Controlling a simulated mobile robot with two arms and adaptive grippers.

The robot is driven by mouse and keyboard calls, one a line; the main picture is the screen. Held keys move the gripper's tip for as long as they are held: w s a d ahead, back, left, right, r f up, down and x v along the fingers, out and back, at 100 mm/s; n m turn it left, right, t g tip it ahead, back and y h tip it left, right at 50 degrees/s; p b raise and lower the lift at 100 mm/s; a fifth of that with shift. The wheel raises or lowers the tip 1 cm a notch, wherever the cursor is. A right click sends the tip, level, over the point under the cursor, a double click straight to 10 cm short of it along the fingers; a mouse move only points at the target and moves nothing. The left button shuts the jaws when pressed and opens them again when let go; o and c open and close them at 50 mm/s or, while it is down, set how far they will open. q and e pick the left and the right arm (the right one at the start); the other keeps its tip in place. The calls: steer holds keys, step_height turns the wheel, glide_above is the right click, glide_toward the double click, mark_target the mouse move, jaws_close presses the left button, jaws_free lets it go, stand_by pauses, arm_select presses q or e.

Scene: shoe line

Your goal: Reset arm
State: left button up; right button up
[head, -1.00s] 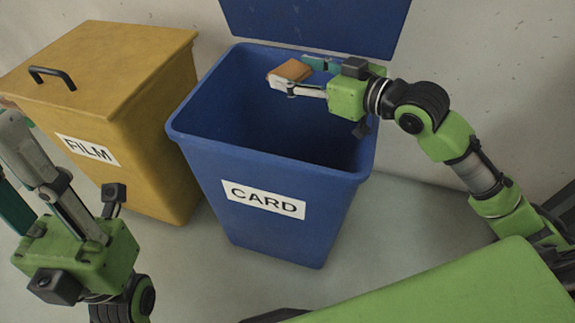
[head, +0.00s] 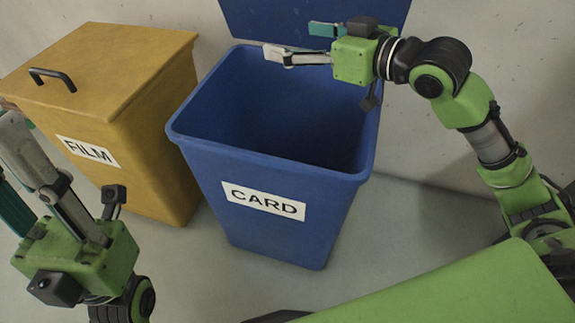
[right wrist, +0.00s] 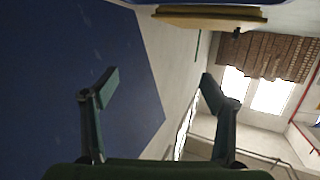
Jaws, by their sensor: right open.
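My right gripper (head: 293,40) is open and empty above the far rim of the blue CARD bin (head: 265,168), in front of its raised lid. Its two fingers also show spread apart with nothing between them in the right wrist view (right wrist: 160,78). My left gripper (head: 12,160) is at the left edge of the head view, in front of the yellow FILM bin. Its fingers are apart and nothing shows between them, though one tip is cut off by the frame edge. The CARD bin's inside is dark and its bottom is hidden.
The yellow FILM bin (head: 160,110) stands left of the CARD bin with its lid shut and a black handle (head: 52,78) on top. The blue lid (head: 290,20) of the CARD bin stands up near the wall. Bare floor (head: 400,240) lies right of the CARD bin.

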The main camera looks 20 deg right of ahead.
steer(key=shift+r, duration=1.35)
